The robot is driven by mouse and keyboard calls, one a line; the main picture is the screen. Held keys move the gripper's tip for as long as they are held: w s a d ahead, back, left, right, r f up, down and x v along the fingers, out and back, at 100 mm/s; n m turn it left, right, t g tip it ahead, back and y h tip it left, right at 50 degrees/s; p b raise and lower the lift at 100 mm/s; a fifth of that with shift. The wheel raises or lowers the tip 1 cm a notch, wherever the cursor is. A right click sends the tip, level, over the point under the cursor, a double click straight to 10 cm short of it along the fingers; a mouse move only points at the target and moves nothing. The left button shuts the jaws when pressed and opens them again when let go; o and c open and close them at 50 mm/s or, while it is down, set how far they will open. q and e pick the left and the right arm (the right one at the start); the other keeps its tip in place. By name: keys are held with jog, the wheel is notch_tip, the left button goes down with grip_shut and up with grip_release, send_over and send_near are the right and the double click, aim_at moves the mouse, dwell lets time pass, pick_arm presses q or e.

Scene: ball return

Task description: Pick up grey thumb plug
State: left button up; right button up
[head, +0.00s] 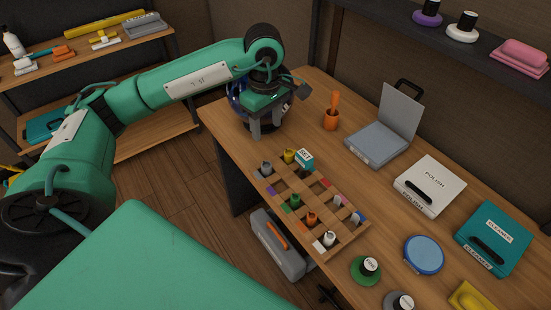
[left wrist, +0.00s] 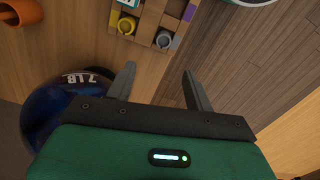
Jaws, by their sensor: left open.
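The grey thumb plug (head: 266,169) stands in the far left corner cell of a wooden compartment rack (head: 303,223) on the bench. It also shows in the left wrist view (left wrist: 163,40), next to the yellow plug (left wrist: 126,25). My left gripper (head: 267,133) is open and empty, pointing down over the bench, beyond the rack's far end. In the left wrist view the open fingers (left wrist: 158,69) are just short of the grey plug, with nothing between them. I see no clear part of my right gripper.
A dark blue ball (left wrist: 55,112) sits close beside my left gripper, partly hidden in the head view. Other coloured plugs, such as green (head: 295,201) and orange (head: 312,218), stand in the rack. An orange cup (head: 331,121) and an open grey case (head: 377,144) are farther right.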

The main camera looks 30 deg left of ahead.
pick_arm(q)
send_over(267, 164)
notch_tip(267, 164, down, 8)
jog(key=shift+r+p, duration=0.1)
jog(key=shift+p, duration=0.25)
jog(key=shift+f, duration=0.4)
jog(key=shift+s+f+p, duration=0.1)
jog(key=shift+f+p, duration=0.5)
jog(key=shift+f, duration=1.75)
jog(key=c, duration=1)
pick_arm(e)
jog(key=s, duration=0.1)
jog(key=s+d+f, duration=0.1)
jog(key=s+f, duration=0.1)
jog(key=s, duration=0.1)
jog(key=shift+d, duration=0.15)
pick_arm(q)
jog(key=shift+r, duration=0.1)
jog(key=shift+c, duration=0.2)
